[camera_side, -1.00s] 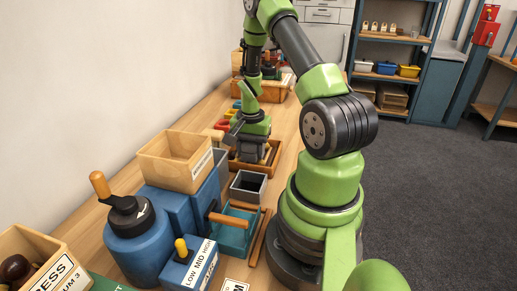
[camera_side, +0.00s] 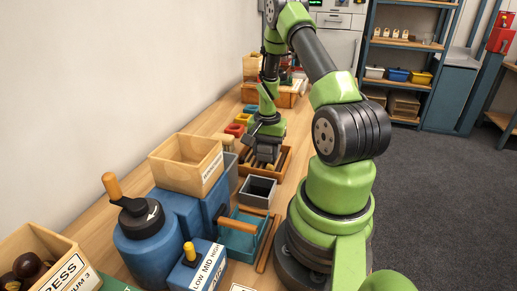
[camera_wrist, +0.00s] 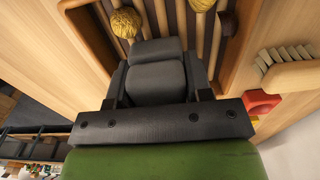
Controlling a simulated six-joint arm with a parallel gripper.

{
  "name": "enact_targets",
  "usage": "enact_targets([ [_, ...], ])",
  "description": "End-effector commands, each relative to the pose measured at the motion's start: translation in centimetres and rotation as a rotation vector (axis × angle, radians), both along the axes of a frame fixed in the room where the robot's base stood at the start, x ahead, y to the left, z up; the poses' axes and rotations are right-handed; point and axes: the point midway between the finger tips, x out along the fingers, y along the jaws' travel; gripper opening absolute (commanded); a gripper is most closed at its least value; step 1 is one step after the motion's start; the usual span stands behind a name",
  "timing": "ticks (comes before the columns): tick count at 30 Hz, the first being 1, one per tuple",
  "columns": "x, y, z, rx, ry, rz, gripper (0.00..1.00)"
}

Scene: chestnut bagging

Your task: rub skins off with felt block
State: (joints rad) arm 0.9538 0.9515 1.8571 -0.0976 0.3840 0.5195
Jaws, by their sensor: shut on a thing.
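My gripper (camera_wrist: 157,92) is shut on a grey felt block (camera_wrist: 156,75), which sits between its dark fingers in the wrist view. In the side view my gripper (camera_side: 266,150) is low over a wooden tray (camera_side: 286,163). The tray has ribs across its floor, seen close up in the wrist view (camera_wrist: 178,18). A pale yellow wrinkled chestnut (camera_wrist: 126,22) lies on the ribs beyond the block, with a second yellow one at the top edge. A brown piece (camera_wrist: 228,22) lies at the right. The block hides the tray floor under it.
A brush (camera_wrist: 290,75) and a red dish (camera_wrist: 262,104) lie beside the tray. A grey open bin (camera_side: 258,190), a teal container with a wooden handle (camera_side: 240,240), a wooden box (camera_side: 188,165) and a blue drum with a crank (camera_side: 145,235) crowd the near bench.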

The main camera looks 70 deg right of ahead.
Motion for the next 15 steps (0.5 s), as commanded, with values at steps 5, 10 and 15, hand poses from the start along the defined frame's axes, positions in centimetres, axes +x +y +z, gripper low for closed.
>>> enact_targets([
  [5,-1.7,0.0,0.0,0.001,0.000,-0.002,0.06],
  [10,-1.8,-1.3,-0.1,-0.003,-0.002,-0.001,0.06],
  [15,-1.9,-2.9,-0.3,-0.002,-0.002,-0.003,0.06],
])
